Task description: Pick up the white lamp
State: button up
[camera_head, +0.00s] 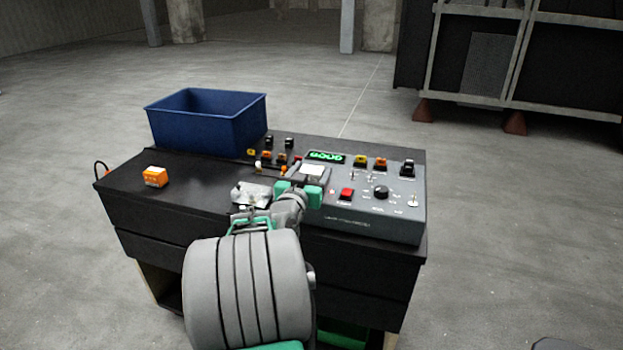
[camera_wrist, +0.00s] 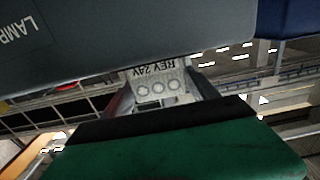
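The white lamp (camera_head: 312,170) shows as a small pale square at the console, just beyond my gripper (camera_head: 301,184). In the wrist view the white lamp (camera_wrist: 158,86) has an upside-down "REV 24V" marking and three round marks. The dark fingers of my gripper (camera_wrist: 161,92) lie along both its sides with no clear gap, and the gripper looks shut on it. The grey console edge covers part of the lamp in the wrist view, so I cannot tell whether the lamp touches the console.
The grey console (camera_head: 385,222) with switches and a green display stands on the black bench (camera_head: 205,205). A blue bin (camera_head: 207,122) is at the back left. An orange block (camera_head: 155,177) lies at the left. A pale fixture (camera_head: 250,194) sits beside my wrist.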

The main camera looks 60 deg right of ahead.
jog(key=c, duration=1.1)
jog(key=shift+r, duration=0.15)
jog(key=shift+c, duration=1.1)
